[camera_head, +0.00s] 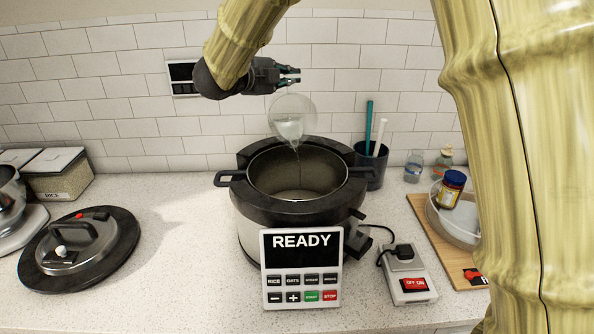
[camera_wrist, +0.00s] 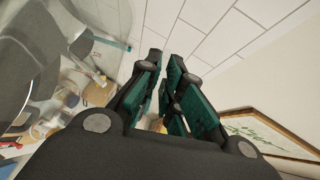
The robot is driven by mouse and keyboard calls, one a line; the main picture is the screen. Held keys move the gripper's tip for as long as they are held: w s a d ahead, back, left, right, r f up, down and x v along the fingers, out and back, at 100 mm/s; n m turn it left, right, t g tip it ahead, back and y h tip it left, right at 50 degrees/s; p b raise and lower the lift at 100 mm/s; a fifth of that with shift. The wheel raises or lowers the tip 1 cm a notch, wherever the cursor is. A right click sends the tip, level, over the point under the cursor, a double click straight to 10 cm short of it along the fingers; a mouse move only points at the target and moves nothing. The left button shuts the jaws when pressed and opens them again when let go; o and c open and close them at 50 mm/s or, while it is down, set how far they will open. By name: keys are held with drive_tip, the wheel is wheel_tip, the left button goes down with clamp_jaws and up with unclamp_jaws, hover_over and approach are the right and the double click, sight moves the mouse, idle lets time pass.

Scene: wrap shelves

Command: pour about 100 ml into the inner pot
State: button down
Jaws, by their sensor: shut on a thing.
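My gripper (camera_head: 287,75) is above the back of the cooker in the head view, its fingers pointing right. It is shut on a clear cup (camera_head: 292,116), which hangs tilted below the fingers; the exact grip point is hard to see. The cup also shows at the left of the wrist view (camera_wrist: 40,50), beside the dark green fingers (camera_wrist: 165,90). Water sits low in the cup, and a thin stream (camera_head: 298,157) falls into the open inner pot (camera_head: 268,175). The pot bottom shows a pale sheen. The cooker (camera_head: 248,232) stands on the counter.
The cooker panel (camera_head: 302,241) reads READY. Its lid (camera_head: 80,249) lies left, near a rice box (camera_head: 59,174). A cup with sticks (camera_head: 371,164) stands behind right.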

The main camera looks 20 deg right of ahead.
drive_tip(key=shift+s+a+f+h+b, duration=0.1)
drive_tip(key=shift+s+f+h+b, duration=0.2)
drive_tip(key=shift+s+b, duration=0.85)
drive_tip(key=shift+w+r+m+b, duration=0.1)
drive_tip(key=shift+w+m+b, duration=0.2)
drive_tip(key=shift+b, duration=0.35)
drive_tip(key=shift+r, duration=0.1)
drive_tip(key=shift+w+r+p, duration=0.25)
drive_tip(key=shift+p, duration=0.75)
drive_tip(key=w+p, duration=0.1)
drive_tip(key=p, duration=0.1)
drive_tip(key=w+r+p, duration=0.1)
drive_tip(key=p, duration=0.1)
drive_tip(key=w+n+y+p, duration=0.1)
drive_tip(key=p, duration=0.1)
drive_tip(key=shift+w+d+r+g, duration=0.15)
drive_tip(key=shift+w+d+g, duration=0.1)
drive_tip(key=shift+d+g, duration=0.1)
drive_tip(key=p, duration=0.1)
drive_tip(key=w+p, duration=0.1)
drive_tip(key=p, duration=0.1)
drive_tip(key=shift+f+n+g, duration=0.25)
drive_tip(key=shift+n, duration=0.15)
drive_tip(key=shift+w+d+f, duration=0.1)
drive_tip(key=shift+w+f, duration=0.1)
drive_tip(key=shift+f, duration=0.25)
drive_tip(key=shift+r+p, duration=0.15)
drive_tip(key=shift+p, duration=0.3)
